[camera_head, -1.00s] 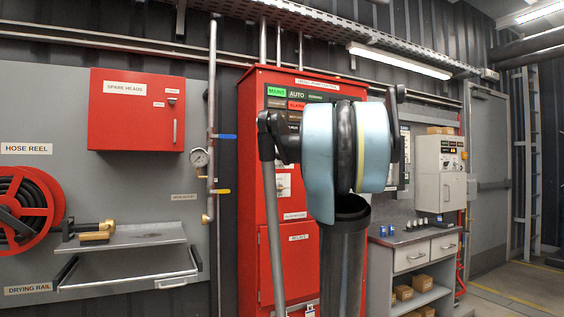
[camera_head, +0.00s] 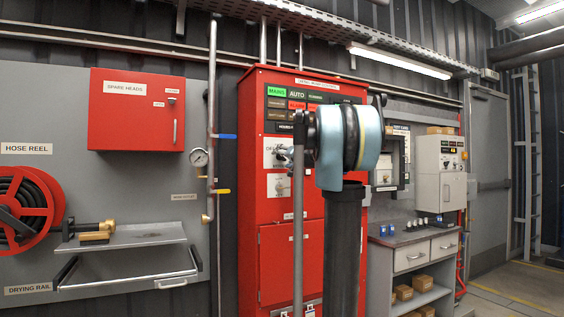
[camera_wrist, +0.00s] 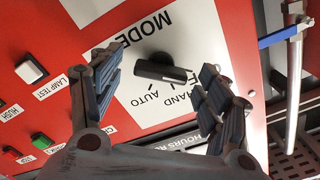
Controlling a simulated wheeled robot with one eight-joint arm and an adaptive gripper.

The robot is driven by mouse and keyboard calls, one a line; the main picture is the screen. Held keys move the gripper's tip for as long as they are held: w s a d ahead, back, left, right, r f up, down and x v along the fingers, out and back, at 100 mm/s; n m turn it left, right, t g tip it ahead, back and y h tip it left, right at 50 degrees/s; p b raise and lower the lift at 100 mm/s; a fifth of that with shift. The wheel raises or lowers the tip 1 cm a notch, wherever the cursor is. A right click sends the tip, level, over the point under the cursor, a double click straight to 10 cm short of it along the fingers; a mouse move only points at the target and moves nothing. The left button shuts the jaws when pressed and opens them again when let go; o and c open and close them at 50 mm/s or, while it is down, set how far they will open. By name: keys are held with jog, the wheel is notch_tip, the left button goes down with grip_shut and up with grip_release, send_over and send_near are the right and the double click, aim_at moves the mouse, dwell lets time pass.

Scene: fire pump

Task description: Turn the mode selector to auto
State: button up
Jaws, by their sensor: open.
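The mode selector (camera_wrist: 160,70) is a black bar knob on a white plate (camera_wrist: 190,35) marked MODE, HAND, OFF and AUTO. In the wrist view it lies between the two fingers of my gripper (camera_wrist: 157,72), which are spread open with gaps on both sides. The knob lies slantwise near the labels; I cannot tell for sure which label it points at. In the head view my gripper (camera_head: 285,157) is in front of the white selector plate (camera_head: 270,147) on the red pump controller cabinet (camera_head: 258,205), and my arm hides part of the cabinet.
A lamp test button (camera_wrist: 31,69) and small green (camera_wrist: 10,151) and red buttons sit beside the plate in the wrist view. A pipe with a blue lever (camera_head: 224,136) runs left of the cabinet. A grey workbench (camera_head: 410,240) stands to the right.

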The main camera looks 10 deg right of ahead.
jog(key=shift+w+a, duration=0.25)
jog(key=shift+w, duration=0.4)
jog(key=c, duration=1.1)
jog(key=shift+o, duration=0.2)
